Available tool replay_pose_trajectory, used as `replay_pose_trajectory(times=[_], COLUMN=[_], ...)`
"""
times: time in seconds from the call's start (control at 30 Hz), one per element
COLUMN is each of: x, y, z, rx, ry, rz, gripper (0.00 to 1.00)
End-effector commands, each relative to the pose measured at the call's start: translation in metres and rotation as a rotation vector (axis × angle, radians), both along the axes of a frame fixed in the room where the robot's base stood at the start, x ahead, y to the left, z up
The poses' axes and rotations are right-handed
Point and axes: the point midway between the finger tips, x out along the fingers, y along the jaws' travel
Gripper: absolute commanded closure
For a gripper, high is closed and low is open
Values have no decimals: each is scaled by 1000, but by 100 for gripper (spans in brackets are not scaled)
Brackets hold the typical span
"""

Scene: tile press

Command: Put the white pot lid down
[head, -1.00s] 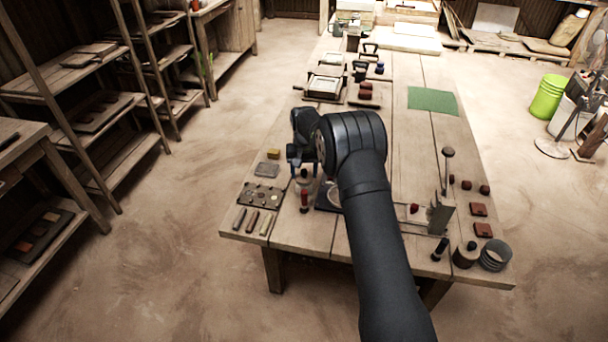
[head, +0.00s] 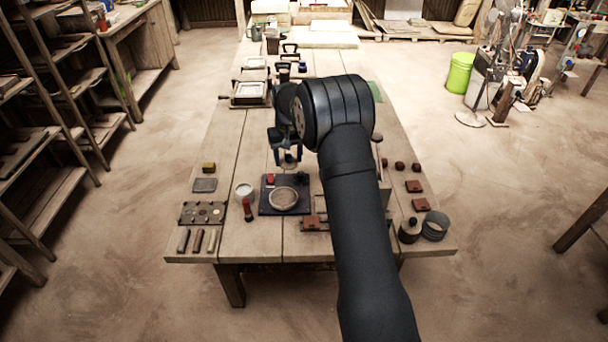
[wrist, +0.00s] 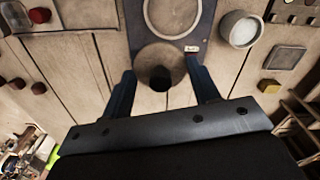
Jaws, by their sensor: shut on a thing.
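My gripper (head: 287,160) is shut on the pot lid (wrist: 160,56), a pale grey-beige disc with a dark round knob, held between the two fingers in the wrist view. In the head view the lid is small and mostly hidden by the gripper. The gripper is above the table, just beyond a dark square plate (head: 265,207) bearing a round pale disc (head: 284,199). The white pot (head: 244,190) stands uncovered left of that plate, and it also shows at the upper right of the wrist view (wrist: 240,29). The lid is apart from the pot.
A red-handled tool (head: 248,210) stands in front of the pot. Bare table (head: 225,150) lies left of the gripper.

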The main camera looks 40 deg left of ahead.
Motion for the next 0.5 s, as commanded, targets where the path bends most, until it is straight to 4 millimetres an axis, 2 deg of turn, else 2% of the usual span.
replay_pose_trajectory(times=[0.03, 0.1, 0.23, 0.3, 0.4, 0.5], x=[24, 53, 101, 120, 139, 147], y=[-7, -15, -32, -41, -50, -55], z=[-8, -17, -31, -38, -44, -50], rx=[-1, 0, 0, 0, 0, 0], ry=[1, 1, 1, 1, 1, 2], rz=[-8, -8, -6, -5, -2, -1], gripper=[66, 66, 66, 66, 66, 66])
